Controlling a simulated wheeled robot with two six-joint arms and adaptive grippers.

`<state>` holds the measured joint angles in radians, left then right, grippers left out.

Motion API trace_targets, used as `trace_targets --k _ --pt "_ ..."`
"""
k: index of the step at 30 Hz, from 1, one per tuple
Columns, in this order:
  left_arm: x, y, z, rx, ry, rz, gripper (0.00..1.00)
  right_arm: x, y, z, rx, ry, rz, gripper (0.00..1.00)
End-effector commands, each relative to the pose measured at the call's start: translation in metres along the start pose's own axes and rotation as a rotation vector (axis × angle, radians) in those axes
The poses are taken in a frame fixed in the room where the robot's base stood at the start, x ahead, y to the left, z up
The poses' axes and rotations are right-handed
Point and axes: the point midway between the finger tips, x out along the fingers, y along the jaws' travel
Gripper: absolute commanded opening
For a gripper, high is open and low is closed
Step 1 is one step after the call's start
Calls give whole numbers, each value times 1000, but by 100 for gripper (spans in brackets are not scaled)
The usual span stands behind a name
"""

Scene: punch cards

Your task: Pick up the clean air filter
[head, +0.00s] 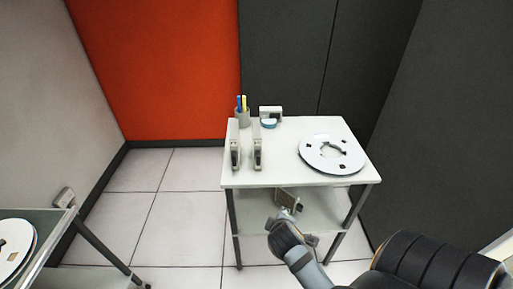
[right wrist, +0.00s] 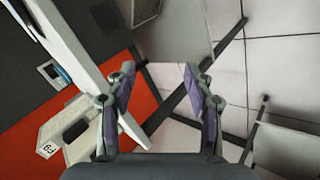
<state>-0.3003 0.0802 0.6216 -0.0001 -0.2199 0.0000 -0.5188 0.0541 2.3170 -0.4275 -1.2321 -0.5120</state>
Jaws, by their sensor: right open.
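Two upright off-white slabs with dark fronts, a left one (head: 234,146) and a right one (head: 257,146), stand side by side on the white table (head: 290,175). They may be air filters; I cannot tell which is clean. A small brownish, pale-edged piece (head: 287,199) is at the lower shelf, close to my right gripper (head: 283,217). In the right wrist view my right gripper (right wrist: 160,72) is open with nothing between its fingers, beside the table edge (right wrist: 85,55). A pale numbered box (right wrist: 62,125) shows at lower left there. My left gripper is not in view.
A white disc (head: 318,150) with cutouts lies at the table's right. Another table (head: 45,229) with a disc is at far left. Tiled floor lies between the tables.

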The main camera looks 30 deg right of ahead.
Motion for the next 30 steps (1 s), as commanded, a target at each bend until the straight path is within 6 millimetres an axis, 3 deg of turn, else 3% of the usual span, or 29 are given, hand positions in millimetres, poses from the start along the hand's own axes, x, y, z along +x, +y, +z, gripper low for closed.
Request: trace_targets --k 3,9,15,18,22,30 --pt "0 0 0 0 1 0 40 2 40 -11 -292 -8 204 53" --pt "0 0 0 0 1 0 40 -5 95 -48 -988 -147 571 53" --pt "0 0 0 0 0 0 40 -18 106 -101 -1659 -366 832 53" --pt "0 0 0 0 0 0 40 -20 104 -114 -1800 -421 881 53" --pt "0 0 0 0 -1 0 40 -20 104 -117 -1838 -438 894 53" --pt "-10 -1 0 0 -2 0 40 6 134 -133 -1835 -438 895 53"
